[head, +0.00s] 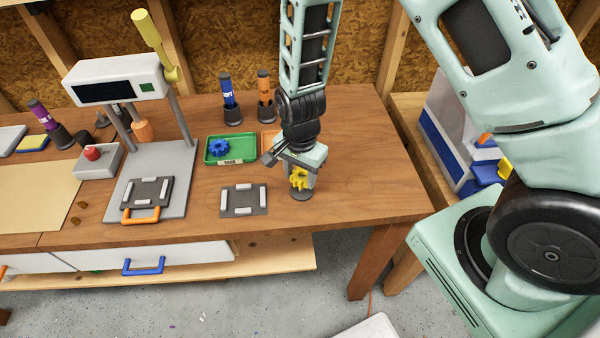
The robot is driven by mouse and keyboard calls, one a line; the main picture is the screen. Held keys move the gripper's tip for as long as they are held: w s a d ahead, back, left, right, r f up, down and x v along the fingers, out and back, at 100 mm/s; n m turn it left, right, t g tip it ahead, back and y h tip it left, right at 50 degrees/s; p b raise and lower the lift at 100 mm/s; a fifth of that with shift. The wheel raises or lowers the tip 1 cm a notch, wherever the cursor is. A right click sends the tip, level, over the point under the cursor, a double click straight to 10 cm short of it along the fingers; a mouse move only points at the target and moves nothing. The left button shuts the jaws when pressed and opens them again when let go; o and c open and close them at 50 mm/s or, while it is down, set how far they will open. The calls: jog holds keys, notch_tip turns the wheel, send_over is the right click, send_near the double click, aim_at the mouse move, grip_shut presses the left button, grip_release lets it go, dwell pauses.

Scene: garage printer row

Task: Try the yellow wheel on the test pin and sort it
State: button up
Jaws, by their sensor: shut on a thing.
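The yellow wheel (299,180), a toothed gear, is at the right part of the workbench in the head view. My gripper (300,168) reaches down from above and is shut on it. A dark round base (302,196) shows just below the wheel, perhaps that of the test pin. The pin itself is hidden, and I cannot tell whether the wheel is on it or above it. A green tray (207,159) left of my gripper holds a blue gear (219,148). An orange tray (267,134) behind my gripper is mostly hidden.
A dark plate with light blocks (244,212) lies left of the wheel. Further left stands a printer (117,82) with a plate on its bed. Blue (229,98) and orange (264,90) marker-like bottles stand behind the trays. The bench right of my gripper is clear.

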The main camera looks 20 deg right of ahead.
jog(key=shift+r+p, duration=1.35)
jog(key=shift+r, duration=0.45)
jog(key=shift+f, duration=0.1)
